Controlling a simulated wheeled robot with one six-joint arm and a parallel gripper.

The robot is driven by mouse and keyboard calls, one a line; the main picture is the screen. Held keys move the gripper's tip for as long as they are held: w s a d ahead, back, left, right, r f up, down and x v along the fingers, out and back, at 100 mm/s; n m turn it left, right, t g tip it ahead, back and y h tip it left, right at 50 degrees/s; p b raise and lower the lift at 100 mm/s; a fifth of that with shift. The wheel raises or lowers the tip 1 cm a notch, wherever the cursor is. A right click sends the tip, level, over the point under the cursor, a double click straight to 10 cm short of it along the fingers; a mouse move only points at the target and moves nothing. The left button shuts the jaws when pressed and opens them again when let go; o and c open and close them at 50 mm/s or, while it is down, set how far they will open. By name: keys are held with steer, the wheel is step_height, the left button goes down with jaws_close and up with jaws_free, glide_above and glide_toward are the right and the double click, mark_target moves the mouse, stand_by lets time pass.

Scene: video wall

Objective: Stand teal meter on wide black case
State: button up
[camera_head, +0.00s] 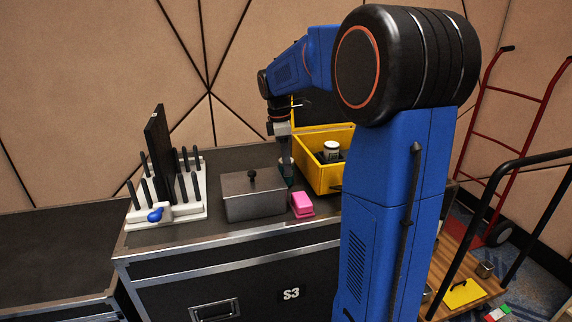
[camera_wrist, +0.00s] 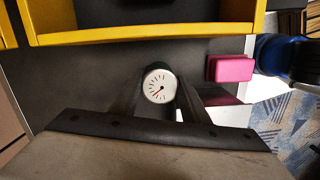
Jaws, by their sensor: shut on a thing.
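The meter has a round white dial with a red needle (camera_wrist: 160,86) facing the wrist camera. Its dark teal body (camera_head: 288,172) shows in the head view below my gripper (camera_head: 284,158), partly behind a grey box. My gripper is shut on the meter, with a finger on either side of the dial in the wrist view. I cannot tell whether the meter's base touches the surface below. The black case marked S3 (camera_head: 240,288) is under it. Another, lower black case (camera_head: 50,245) stands at the left with a bare top.
A yellow bin (camera_head: 318,178) holding a white-topped item (camera_head: 331,150) is right of the meter. The grey lidded box (camera_head: 253,205), pink block (camera_head: 302,205) and white rack with black posts (camera_head: 190,214) share the S3 case top. A red hand truck (camera_head: 478,132) stands at the right.

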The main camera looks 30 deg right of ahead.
steer(key=shift+f, duration=0.35)
steer(key=shift+f, duration=0.1)
steer(key=o, duration=1.2)
steer(key=r, duration=0.4)
steer(key=a+r, duration=0.1)
steer(key=r, duration=0.7)
steer(key=shift+w+a, duration=0.2)
steer(key=s+a+f+m+t, duration=0.1)
steer(key=s+a+f+m, duration=0.3)
steer(key=s, duration=0.6)
steer(key=s+a+f+m+t, duration=0.2)
steer(key=s+a+f+m, duration=0.2)
steer(key=s, duration=0.6)
steer(key=s+a+f+m+t+y, duration=0.1)
steer(key=s+a+f+m+t, duration=0.1)
steer(key=s+a+f+m, duration=0.2)
steer(key=shift+s+a+f+m, duration=0.1)
steer(key=shift+s+a+f, duration=0.3)
steer(key=shift+s+f, duration=0.5)
steer(key=shift+s+a+f+m, duration=0.1)
steer(key=shift+s+a+f, duration=0.3)
steer(key=shift+s, duration=0.75)
steer(key=shift+s+a+f+m, duration=0.1)
steer(key=shift+s+a+f, duration=0.25)
steer(key=shift+s+f, duration=0.55)
steer(key=shift+s+r, duration=0.15)
steer(key=shift+r, duration=0.05)
